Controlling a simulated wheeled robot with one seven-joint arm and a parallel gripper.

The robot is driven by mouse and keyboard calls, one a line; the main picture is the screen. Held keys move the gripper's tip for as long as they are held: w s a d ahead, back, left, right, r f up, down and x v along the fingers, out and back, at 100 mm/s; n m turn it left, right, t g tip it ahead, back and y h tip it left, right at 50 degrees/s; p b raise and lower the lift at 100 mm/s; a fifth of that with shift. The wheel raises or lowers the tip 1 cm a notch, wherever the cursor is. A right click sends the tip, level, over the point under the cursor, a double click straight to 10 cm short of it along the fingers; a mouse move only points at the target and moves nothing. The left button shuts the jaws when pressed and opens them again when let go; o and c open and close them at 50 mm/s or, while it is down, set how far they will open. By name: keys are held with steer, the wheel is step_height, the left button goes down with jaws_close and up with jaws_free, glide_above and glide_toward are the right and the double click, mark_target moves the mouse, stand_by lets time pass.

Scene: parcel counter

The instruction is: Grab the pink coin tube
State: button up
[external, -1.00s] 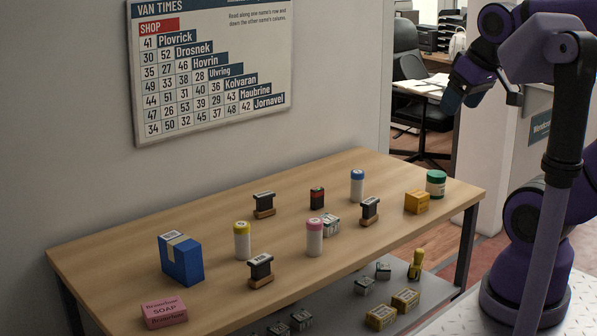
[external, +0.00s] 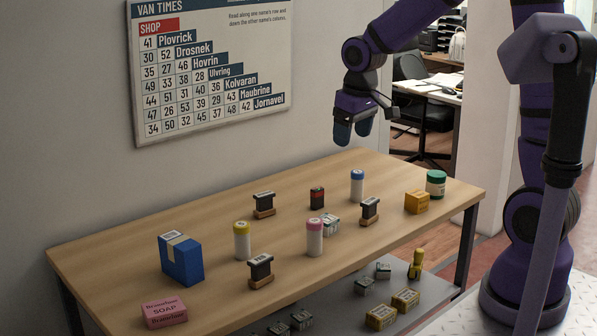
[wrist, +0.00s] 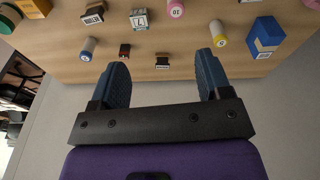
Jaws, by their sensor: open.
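The pink coin tube (external: 314,238) is a white cylinder with a pink cap. It stands upright near the middle front of the wooden counter. It also shows near the top edge of the wrist view (wrist: 176,9). My gripper (external: 353,132) is open and empty, high above the back of the counter with its fingers pointing down. In the wrist view its two blue fingers (wrist: 162,82) are wide apart with nothing between them. My gripper is well clear of the pink tube.
A yellow-capped tube (external: 242,241) and a blue-capped tube (external: 357,186) stand on the counter. A dark stamp (external: 369,211) and a small patterned box (external: 331,224) are close to the pink tube. A blue box (external: 181,259) and pink soap (external: 164,312) lie left.

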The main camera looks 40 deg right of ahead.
steer(key=g, duration=0.2)
glide_toward(315, 233)
steer(key=shift+w+d+f+n, duration=0.15)
steer(key=shift+w+d+n, duration=0.1)
steer(key=shift+w, duration=0.25)
steer(key=shift+w+d+f+n, duration=0.15)
steer(key=shift+w+d, duration=0.1)
steer(key=shift+w, duration=0.2)
step_height(315, 233, down, 5)
steer(key=shift+f, duration=0.25)
steer(key=shift+s+d+f, duration=0.1)
steer(key=shift+s+f, duration=0.05)
steer(key=shift+f, duration=1.15)
steer(key=shift+s+d+f, duration=0.1)
steer(key=shift+s+f, duration=0.05)
steer(key=shift+f, duration=1.15)
steer(key=c, duration=1.1)
steer(key=shift+c, duration=0.3)
steer(key=shift+r, duration=0.1)
